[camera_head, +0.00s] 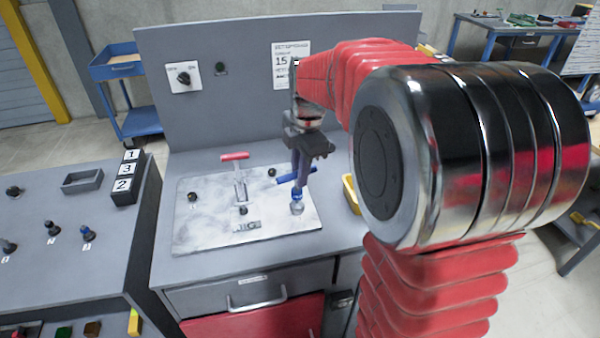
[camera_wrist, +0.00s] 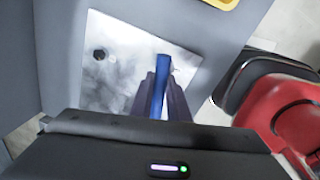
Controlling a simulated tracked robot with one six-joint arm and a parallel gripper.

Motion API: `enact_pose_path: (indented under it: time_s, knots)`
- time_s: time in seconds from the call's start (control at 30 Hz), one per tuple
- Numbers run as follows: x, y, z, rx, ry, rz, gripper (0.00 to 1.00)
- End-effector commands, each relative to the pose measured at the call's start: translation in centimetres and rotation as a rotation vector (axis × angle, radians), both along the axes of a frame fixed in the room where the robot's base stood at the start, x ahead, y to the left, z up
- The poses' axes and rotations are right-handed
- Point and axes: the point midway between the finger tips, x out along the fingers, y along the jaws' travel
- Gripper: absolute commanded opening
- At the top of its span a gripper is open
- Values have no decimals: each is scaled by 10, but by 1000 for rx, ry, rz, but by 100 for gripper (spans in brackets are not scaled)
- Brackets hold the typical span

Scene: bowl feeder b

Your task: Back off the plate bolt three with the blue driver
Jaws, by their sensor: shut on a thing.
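My gripper (camera_head: 303,150) is shut on the blue driver (camera_head: 297,180), which has a cross handle and stands nearly upright. Its lower end (camera_head: 297,208) is at the front right of the pale metal plate (camera_head: 210,225); whether it is seated on a bolt there I cannot tell. In the wrist view the dark fingers (camera_wrist: 152,98) hold the blue driver (camera_wrist: 161,82), and its tip is hidden. Dark bolts show on the plate at the left (camera_head: 193,196) and at the back right (camera_head: 272,172). Which bolt is three cannot be read.
A red-handled clamp (camera_head: 235,157) stands mid-plate, left of the driver. A yellow bin (camera_head: 351,193) is close on the right. A grey back panel (camera_head: 230,110) rises behind. The left bench holds a numbered block (camera_head: 127,184), a small grey tray (camera_head: 82,181) and several knobs.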

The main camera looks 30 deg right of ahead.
Motion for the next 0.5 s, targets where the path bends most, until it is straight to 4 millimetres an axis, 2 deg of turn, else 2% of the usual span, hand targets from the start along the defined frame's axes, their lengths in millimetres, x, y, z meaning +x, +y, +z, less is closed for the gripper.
enact_pose_path:
  time_s: [0.5]
  knots:
    - [1,0,1,1,-1,74,0]
